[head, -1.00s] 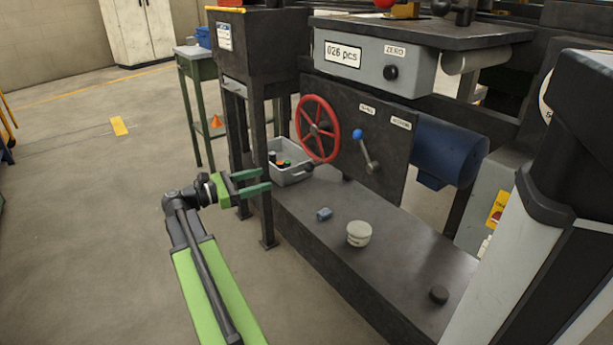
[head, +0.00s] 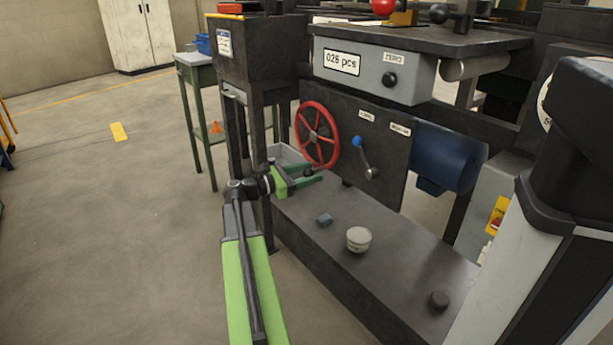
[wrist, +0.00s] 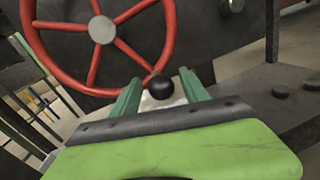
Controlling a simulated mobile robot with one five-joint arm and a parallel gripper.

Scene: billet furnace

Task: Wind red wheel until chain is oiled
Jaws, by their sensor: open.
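The red wheel (head: 316,135) is a spoked handwheel on the dark machine panel. It also fills the upper left of the wrist view (wrist: 105,32). Its black knob handle (wrist: 161,86) sits at the lower rim, between my gripper's fingers as seen in the wrist view. My gripper (head: 318,174) has green fingers, spread apart, just below the wheel's lower rim in the head view; in the wrist view its fingertips (wrist: 163,88) flank the knob without visibly closing on it. Whether they touch it cannot be told. No chain is clearly visible.
A lever with a blue knob (head: 358,142) is right of the wheel. A grey bin (head: 285,153) stands behind my gripper.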

